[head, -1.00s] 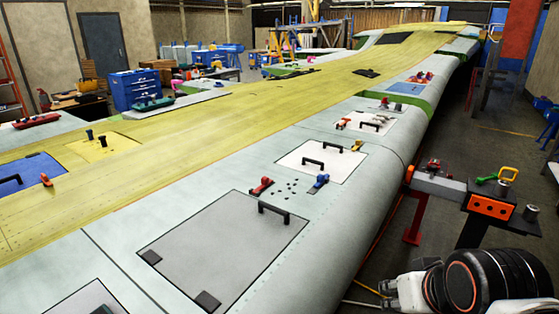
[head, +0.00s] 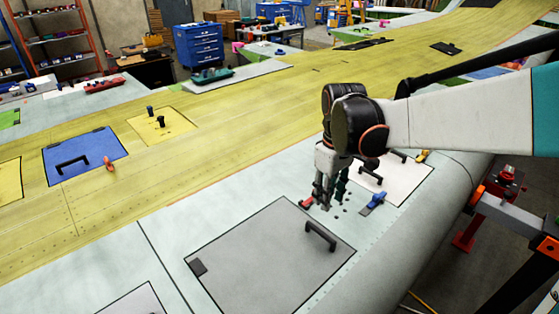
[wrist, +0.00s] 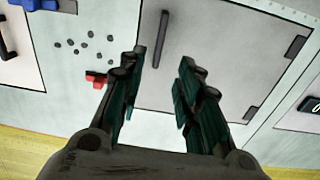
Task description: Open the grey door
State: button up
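The grey door (head: 262,262) is a flat square panel set in the pale wing skin and looks shut. It has a black bar handle (head: 320,236) near its far edge and a dark hinge block (head: 198,267) on the left. In the wrist view the door (wrist: 220,45) and its upright handle (wrist: 160,40) lie beyond the fingertips. My gripper (head: 332,192) points down over the wing, just past the handle's end of the door. In the wrist view my gripper (wrist: 158,82) is open and empty, apart from the handle.
A white panel with a black handle lies behind my gripper. A blue panel (head: 85,160) is at left. A red vise (head: 508,183) stands right.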

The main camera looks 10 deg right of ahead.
aim_at(319, 230)
jog(key=f, duration=0.4)
jog(key=f+b, duration=0.1)
jog(key=f, duration=0.4)
jog(key=w+f, duration=0.1)
jog(key=f, duration=0.3)
jog(key=shift+w+a+f+b, duration=0.1)
jog(key=shift+a+f+b, duration=0.25)
jog(key=shift+f, duration=0.05)
grip_shut()
